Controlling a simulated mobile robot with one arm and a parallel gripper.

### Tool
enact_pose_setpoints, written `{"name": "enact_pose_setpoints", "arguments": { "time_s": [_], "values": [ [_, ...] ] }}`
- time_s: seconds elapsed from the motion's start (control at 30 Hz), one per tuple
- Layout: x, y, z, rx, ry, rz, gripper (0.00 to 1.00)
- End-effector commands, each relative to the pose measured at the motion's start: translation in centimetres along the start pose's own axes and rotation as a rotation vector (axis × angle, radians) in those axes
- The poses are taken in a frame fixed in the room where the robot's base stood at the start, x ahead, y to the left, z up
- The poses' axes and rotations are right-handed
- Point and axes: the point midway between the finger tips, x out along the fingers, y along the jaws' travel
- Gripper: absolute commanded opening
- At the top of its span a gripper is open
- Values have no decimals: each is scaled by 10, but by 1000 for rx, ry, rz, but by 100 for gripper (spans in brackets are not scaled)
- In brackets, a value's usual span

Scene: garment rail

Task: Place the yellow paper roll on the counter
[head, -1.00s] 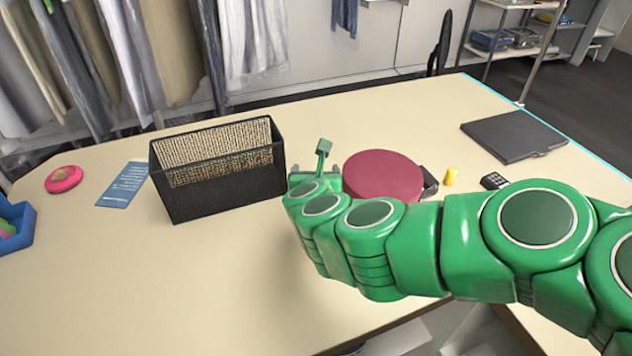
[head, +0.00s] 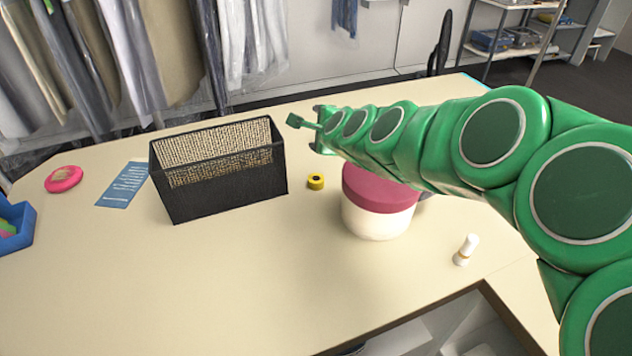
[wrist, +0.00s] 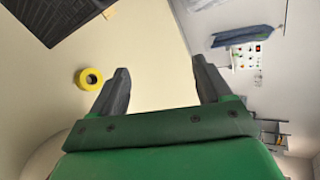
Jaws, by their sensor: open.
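The yellow paper roll (head: 316,181) stands on the counter (head: 240,270), between the black mesh basket and the tub with the dark red lid. It also shows in the wrist view (wrist: 89,79), left of my gripper's fingers and apart from them. My gripper (head: 316,128) is open and empty, raised above the counter behind the roll. In the wrist view its two fingers (wrist: 160,80) are spread with nothing between them.
The black basket (head: 225,190) stands left of the roll. The tub (head: 378,215) stands to its right, partly under my arm. A small white bottle (head: 466,250) is near the front edge. A blue card (head: 124,185) and pink round item (head: 63,179) lie left. The front middle is clear.

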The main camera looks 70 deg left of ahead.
Motion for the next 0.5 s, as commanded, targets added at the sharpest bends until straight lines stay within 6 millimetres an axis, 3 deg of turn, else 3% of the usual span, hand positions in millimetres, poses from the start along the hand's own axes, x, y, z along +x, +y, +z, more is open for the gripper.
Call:
{"name": "enact_pose_setpoints", "arguments": {
  "time_s": [0.2,0.5],
  "values": [
    [11,-2,-1,-502,-52,154,78],
    [14,19,-2,-1143,-183,417,78]
  ]
}}
